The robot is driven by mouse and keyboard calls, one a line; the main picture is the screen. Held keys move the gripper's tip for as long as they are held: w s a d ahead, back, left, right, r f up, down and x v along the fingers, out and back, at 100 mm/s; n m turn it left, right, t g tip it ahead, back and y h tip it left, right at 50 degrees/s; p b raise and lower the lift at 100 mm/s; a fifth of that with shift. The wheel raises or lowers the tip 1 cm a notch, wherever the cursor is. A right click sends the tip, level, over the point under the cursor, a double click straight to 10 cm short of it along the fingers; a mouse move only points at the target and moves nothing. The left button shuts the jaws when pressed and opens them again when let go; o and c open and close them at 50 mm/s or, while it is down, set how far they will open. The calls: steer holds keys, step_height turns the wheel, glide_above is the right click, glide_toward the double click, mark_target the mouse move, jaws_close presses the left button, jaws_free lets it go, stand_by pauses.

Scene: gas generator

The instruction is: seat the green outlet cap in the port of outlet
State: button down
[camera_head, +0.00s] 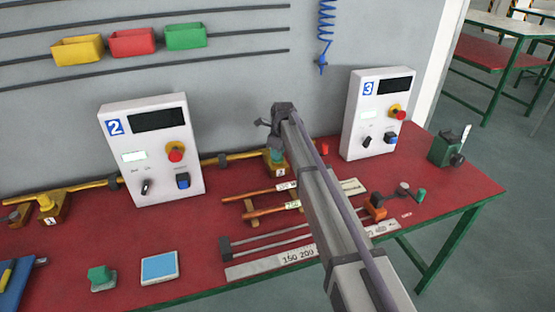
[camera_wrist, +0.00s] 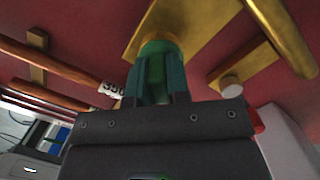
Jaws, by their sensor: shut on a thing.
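My gripper (camera_wrist: 155,90) is shut on the green outlet cap (camera_wrist: 154,72), which sits between its two fingers in the wrist view. The cap's far end meets or overlaps a yellow brass port (camera_wrist: 158,47) on a brass block (camera_wrist: 190,22). I cannot tell whether the cap is in the port or only against it. In the head view my gripper (camera_head: 276,140) points down at the brass block (camera_head: 277,170) on the pipe between boxes 2 and 3. A bit of green cap (camera_head: 277,155) shows just above that block, and the port is hidden.
Control box 2 (camera_head: 150,150) stands left of the gripper and control box 3 (camera_head: 376,112) right. Hammer-like tools (camera_head: 270,210) and a long ruler (camera_head: 290,259) lie in front. A brass pipe (camera_wrist: 282,35) runs beside the block.

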steer(key=c, duration=1.6)
jaws_free()
steer(key=shift+f, duration=0.15)
steer(key=o, duration=0.5)
step_height(320, 180, up, 12)
steer(key=d+p, duration=0.1)
steer(key=p, duration=1.1)
steer(key=shift+s+d+r, duration=0.2)
steer(key=shift+s+r, duration=0.05)
steer(key=shift+s, duration=0.05)
